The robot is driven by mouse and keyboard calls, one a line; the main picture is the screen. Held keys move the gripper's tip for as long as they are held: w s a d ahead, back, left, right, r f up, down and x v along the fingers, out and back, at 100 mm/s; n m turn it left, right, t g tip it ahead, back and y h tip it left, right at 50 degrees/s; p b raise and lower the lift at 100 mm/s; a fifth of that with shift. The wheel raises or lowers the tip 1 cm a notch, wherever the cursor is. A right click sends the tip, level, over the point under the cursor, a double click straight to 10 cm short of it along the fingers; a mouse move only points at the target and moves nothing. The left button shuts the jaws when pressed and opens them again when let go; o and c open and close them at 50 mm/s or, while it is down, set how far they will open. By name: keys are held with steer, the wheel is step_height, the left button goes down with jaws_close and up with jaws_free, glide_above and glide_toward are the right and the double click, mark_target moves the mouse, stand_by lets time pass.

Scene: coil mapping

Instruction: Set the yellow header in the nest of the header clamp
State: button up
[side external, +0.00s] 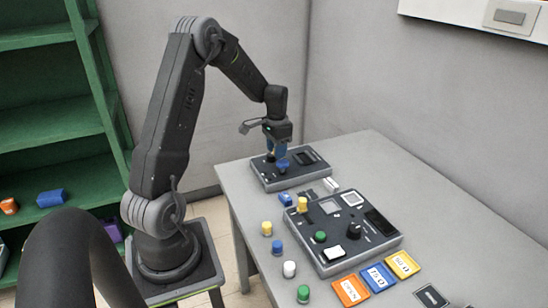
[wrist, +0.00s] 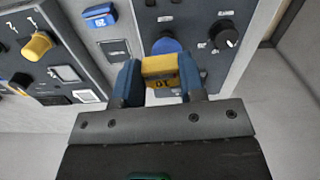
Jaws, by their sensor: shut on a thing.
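The yellow header (wrist: 160,72), with dark marks on its near face, is between the blue fingertips of my gripper (wrist: 162,82) in the wrist view. My gripper (side external: 276,150) is shut on it and is over the rear dark panel unit (side external: 262,178) in the side view, where the fingers hide the header. A round blue part (wrist: 167,45) lies just beyond the header in the wrist view, on the dark panel. I cannot tell which part of this unit is the nest of the clamp, nor whether the header touches the panel.
A black knob (wrist: 222,35) is right of the header. The table's right side is clear.

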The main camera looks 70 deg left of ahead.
steer(key=w+a+m, duration=0.1)
steer(key=w+a, duration=0.4)
steer(key=w, duration=0.7)
steer(key=shift+f, duration=3.15)
steer(key=shift+f, duration=0.5)
steer(key=o, duration=1.4)
steer(key=shift+o, duration=0.2)
step_height(320, 180, up, 7)
